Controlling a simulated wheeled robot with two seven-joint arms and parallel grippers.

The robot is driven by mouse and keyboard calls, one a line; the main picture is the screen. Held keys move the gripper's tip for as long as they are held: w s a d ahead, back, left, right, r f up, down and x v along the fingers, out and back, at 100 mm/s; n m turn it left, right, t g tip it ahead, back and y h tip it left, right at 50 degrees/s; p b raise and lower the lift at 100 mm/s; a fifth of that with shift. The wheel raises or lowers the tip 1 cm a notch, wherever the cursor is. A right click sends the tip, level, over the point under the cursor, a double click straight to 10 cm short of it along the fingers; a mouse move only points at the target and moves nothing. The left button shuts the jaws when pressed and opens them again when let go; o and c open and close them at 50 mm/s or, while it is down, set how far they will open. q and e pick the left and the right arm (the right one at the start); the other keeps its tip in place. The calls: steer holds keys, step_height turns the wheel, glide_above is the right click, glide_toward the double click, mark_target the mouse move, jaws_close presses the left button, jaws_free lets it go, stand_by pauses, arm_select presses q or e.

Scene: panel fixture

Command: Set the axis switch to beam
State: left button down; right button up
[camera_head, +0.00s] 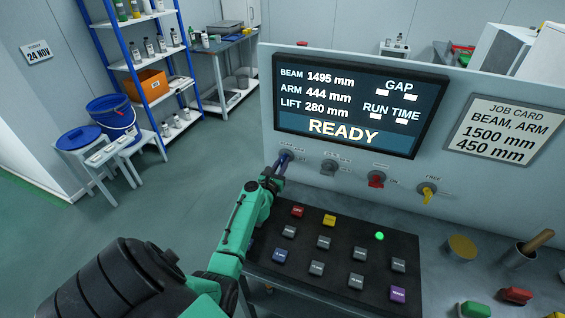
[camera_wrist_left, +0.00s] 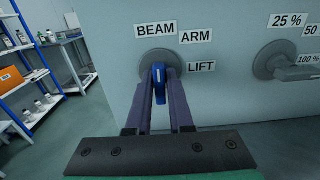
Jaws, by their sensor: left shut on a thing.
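The axis switch (camera_wrist_left: 158,78) is a blue knob on a round grey base on the panel's left side, with BEAM, ARM and LIFT labels around it. Its blue handle stands roughly upright in the left wrist view, its upper end below the BEAM label (camera_wrist_left: 155,29). In the head view the switch (camera_head: 286,155) is partly hidden by my gripper. My left gripper (camera_head: 280,169) is shut on the blue handle; its two fingers flank it in the left wrist view (camera_wrist_left: 159,92). My right gripper is not in view.
The screen (camera_head: 358,104) reads BEAM 1495, ARM 444, LIFT 280 and READY. A grey knob (camera_head: 329,167), a red knob (camera_head: 376,179) and a yellow knob (camera_head: 427,193) sit to the right. A button pad (camera_head: 335,252) lies below. A job card (camera_head: 502,130) hangs at right.

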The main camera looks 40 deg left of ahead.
arm_select(q)
steer(key=shift+f, duration=0.1)
stand_by(0.4)
steer(key=c, duration=0.9)
jaws_free()
steer(key=shift+s, duration=0.1)
steer(key=v, duration=1.4)
steer(key=shift+d, duration=0.1)
steer(key=shift+s+d, duration=0.1)
steer(key=shift+s, duration=0.15)
